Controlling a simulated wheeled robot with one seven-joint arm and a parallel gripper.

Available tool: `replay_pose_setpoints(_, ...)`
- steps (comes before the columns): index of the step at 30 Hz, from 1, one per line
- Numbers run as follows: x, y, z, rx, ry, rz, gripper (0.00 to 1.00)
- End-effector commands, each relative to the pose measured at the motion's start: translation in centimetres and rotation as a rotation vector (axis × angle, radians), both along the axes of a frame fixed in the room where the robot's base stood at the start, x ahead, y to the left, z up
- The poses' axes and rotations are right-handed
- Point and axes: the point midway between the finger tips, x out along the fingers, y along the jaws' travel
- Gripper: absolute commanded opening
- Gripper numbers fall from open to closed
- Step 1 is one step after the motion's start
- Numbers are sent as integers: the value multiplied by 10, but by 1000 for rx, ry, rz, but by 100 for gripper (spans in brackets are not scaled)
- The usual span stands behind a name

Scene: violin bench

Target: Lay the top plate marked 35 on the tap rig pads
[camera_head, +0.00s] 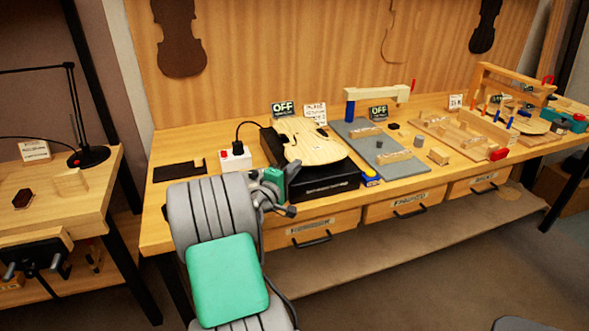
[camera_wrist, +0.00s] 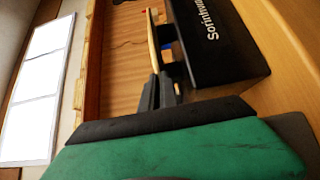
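The pale violin-shaped top plate (camera_head: 308,146) lies flat over a black box (camera_head: 332,184) at the bench's front. No number on it is readable. The wrist view shows the plate edge-on as a thin strip (camera_wrist: 153,42), beside the black box (camera_wrist: 222,50) with white lettering. Dark pieces show between plate and box; whether the plate rests on them is unclear. My gripper (camera_wrist: 161,78) is at the plate's near edge, fingers close together on either side of it, seemingly shut on it.
A white switch box with a red button (camera_head: 236,158) and a dark flat sheet (camera_head: 180,171) are left of the black box. An OFF sign (camera_head: 283,109) stands behind. A grey board (camera_head: 400,168) with wooden blocks is to the right, near a pale bridge-shaped frame (camera_head: 378,93).

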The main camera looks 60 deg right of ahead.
Motion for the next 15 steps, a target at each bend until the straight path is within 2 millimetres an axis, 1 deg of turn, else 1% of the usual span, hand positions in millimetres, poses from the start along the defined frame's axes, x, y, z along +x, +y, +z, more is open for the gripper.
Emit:
replay_pose_setpoints(3, 0, 0, -3, 0, 0, 0, 0)
replay_pose_setpoints(4, 0, 0, -2, 1, 0, 0, 6)
replay_pose_setpoints(11, 0, 0, -1, 1, 1, 0, 25)
replay_pose_setpoints(15, 0, 0, -1, 1, 1, 0, 26)
